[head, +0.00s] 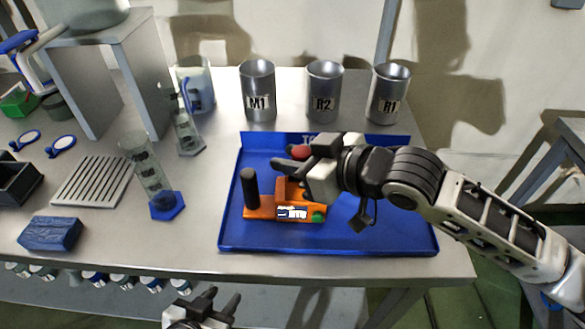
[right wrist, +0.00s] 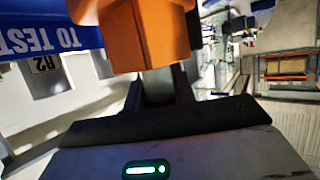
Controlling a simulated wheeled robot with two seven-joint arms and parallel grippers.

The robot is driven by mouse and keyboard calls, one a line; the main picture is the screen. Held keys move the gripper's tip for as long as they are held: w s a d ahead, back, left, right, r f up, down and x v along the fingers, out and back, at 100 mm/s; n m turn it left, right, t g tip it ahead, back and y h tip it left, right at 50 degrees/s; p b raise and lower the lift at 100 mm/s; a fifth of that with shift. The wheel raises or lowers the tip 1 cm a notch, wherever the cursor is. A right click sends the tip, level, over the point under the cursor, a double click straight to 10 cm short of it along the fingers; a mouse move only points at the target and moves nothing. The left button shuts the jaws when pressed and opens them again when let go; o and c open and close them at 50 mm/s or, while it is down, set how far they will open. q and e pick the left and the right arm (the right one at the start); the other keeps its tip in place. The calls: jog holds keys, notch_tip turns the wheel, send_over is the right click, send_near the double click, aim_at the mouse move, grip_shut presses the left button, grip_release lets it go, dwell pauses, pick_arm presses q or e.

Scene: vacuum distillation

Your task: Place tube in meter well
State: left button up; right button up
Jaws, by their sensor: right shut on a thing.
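An orange meter (head: 297,207) with a small display and a green button sits on the blue tray (head: 330,241). A black upright cylinder (head: 250,186) stands at its left end. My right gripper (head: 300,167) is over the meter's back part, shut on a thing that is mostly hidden. A red rounded part (head: 302,152) shows at its fingertips, which I take for the tube's cap. In the right wrist view an orange block (right wrist: 150,35) fills the space ahead of the fingers (right wrist: 160,88). My left gripper (head: 219,302) is low at the front edge, open and empty.
Steel cups M1 (head: 258,92), R2 (head: 324,92) and R1 (head: 389,94) stand behind the tray. The tray's right front is clear.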

jog(key=shift+f, duration=0.1)
jog(key=o, duration=0.6)
jog(key=shift+f, duration=0.1)
jog(key=shift+c, duration=0.2)
jog(key=o, duration=0.4)
jog(key=shift+r, duration=0.25)
jog(key=v, duration=1.2)
